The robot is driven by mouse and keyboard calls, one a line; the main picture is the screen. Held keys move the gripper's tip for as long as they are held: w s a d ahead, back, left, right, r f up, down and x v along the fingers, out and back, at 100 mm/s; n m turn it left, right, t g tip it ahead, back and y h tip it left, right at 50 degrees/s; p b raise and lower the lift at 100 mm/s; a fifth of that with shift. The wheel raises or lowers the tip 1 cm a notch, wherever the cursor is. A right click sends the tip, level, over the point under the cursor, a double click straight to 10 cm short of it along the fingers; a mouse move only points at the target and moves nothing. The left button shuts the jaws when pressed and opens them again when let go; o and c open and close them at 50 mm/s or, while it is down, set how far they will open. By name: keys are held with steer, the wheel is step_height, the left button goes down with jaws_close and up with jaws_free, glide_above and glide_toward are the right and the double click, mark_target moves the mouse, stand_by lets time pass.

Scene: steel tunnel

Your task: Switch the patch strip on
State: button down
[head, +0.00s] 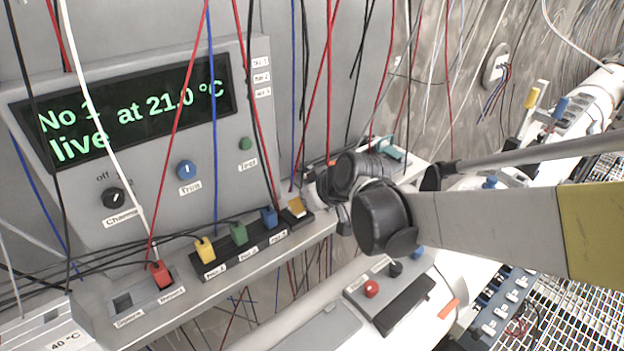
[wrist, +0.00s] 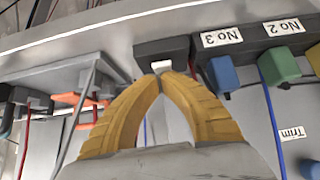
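The patch strip (head: 263,237) is a black bar on the grey ledge, with a yellow plug (head: 204,249), a green plug (head: 239,233) and a blue plug (head: 269,218). Its end block shows in the wrist view (wrist: 176,47), beside the label No 3, with a small white switch (wrist: 161,69). My gripper (wrist: 163,74) has its two tan fingers together at the tips, with nothing between them. The fingertips are right at the switch; I cannot tell whether they touch it. In the head view my arm comes from the right and partly hides the gripper at the strip's right end.
A panel behind the ledge has a display (head: 125,110) reading "No 1 live at 21.0 °C", a black channel knob (head: 114,197), a blue Trim knob (head: 186,170) and a green button (head: 246,144). A red plug (head: 161,274) sits left of the strip. Loose cables hang in front.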

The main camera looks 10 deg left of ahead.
steer(key=r+p, duration=0.2)
steer(key=r, duration=0.1)
steer(key=r+p, duration=0.1)
steer(key=r, duration=0.1)
steer(key=shift+w+a, duration=0.25)
steer(key=shift+a, duration=0.05)
steer(key=p+v, duration=0.1)
steer(key=v, duration=0.8)
steer(key=shift+r, duration=0.25)
steer(key=s+d+f+m+h, duration=0.25)
steer(key=s+d, duration=0.35)
steer(key=d, duration=0.4)
steer(key=s+d+f+m+t+h, duration=0.15)
steer(key=s+d+m, duration=0.3)
steer(key=d, duration=0.55)
steer(key=s+d+f+m+h, duration=0.2)
steer(key=s+d+m+h, duration=0.1)
steer(key=s+d, duration=0.55)
step_height(320, 180, down, 17)
steer(key=w+b, duration=0.2)
steer(key=b, duration=1.6)
steer(key=shift+w+d, duration=0.2)
steer(key=shift+d, duration=0.25)
